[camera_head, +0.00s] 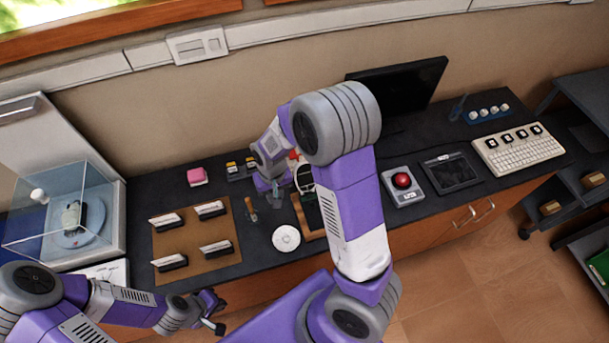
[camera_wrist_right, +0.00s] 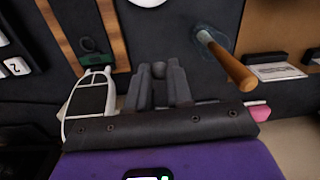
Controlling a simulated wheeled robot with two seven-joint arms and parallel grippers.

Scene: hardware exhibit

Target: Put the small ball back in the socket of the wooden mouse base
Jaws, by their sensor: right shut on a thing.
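In the right wrist view my right gripper (camera_wrist_right: 160,80) is shut on a small grey ball (camera_wrist_right: 158,69), which shows between its fingertips. In the head view my right gripper (camera_head: 276,190) is over the middle of the dark counter, partly hidden by its own arm. My left gripper (camera_head: 212,312) is open and empty in front of the counter's edge, low in the head view. I cannot clearly make out the wooden mouse base. My right arm hides part of the counter around the wood-edged board (camera_head: 301,216).
A white disc (camera_head: 286,238) lies near the counter's front. A brown board (camera_head: 190,240) with several label holders, a glass case (camera_head: 62,215), a red button box (camera_head: 402,187) and a keyboard (camera_head: 518,150) occupy the counter.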

